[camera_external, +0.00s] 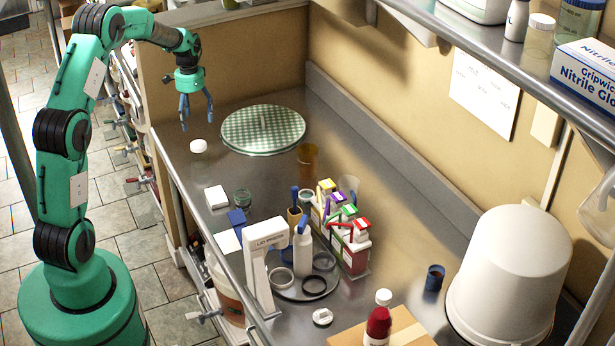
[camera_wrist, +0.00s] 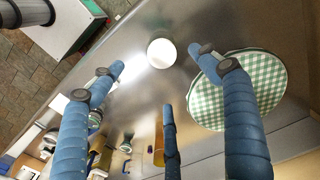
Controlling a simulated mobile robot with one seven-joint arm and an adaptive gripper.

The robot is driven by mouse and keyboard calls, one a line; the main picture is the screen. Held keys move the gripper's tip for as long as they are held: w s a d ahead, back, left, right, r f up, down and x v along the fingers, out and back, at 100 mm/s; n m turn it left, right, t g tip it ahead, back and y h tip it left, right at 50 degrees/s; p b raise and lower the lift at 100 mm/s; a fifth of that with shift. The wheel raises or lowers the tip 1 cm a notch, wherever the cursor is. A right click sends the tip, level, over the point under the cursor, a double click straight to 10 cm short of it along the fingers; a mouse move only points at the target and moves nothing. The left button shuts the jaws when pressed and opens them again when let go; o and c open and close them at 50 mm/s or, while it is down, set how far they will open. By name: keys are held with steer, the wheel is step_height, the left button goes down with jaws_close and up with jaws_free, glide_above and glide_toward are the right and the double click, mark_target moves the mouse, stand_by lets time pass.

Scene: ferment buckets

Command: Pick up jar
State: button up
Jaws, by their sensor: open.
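A small white round thing (camera_external: 199,146), which looks like a jar or its lid seen from above, stands on the steel counter (camera_external: 270,180) near its left edge. In the wrist view it is a plain white disc (camera_wrist: 161,53) between the fingertips at the top; its sides are hidden. My gripper (camera_external: 198,118) hangs above it with its blue fingers pointing down and spread apart. The gripper (camera_wrist: 160,76) is open and empty, with a gap to the white thing. A small dark green jar-like container (camera_external: 242,197) stands further along the counter.
A green checkered round mat (camera_external: 264,129) lies right of the white thing. An amber cup (camera_external: 307,161), several cartons (camera_external: 350,245) and a white bottle (camera_external: 303,250) crowd the counter's middle. A white bucket (camera_external: 510,270) stands at right. A shelf (camera_external: 500,55) overhangs the right side.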

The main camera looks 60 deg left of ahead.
mark_target(198, 144)
steer(key=shift+f, duration=0.1)
stand_by(0.3)
steer(key=shift+f+b, duration=0.35)
steer(key=shift+f, duration=3.9)
steer(key=shift+f, duration=0.2)
steer(key=shift+w+a+f+b, duration=0.1)
steer(key=shift+f+b, duration=0.05)
steer(key=shift+f, duration=1.05)
steer(key=shift+w+f+b, duration=0.1)
steer(key=shift+f+b, duration=0.05)
steer(key=shift+f, duration=1.05)
steer(key=shift+c, duration=0.5)
steer(key=c, duration=1.3)
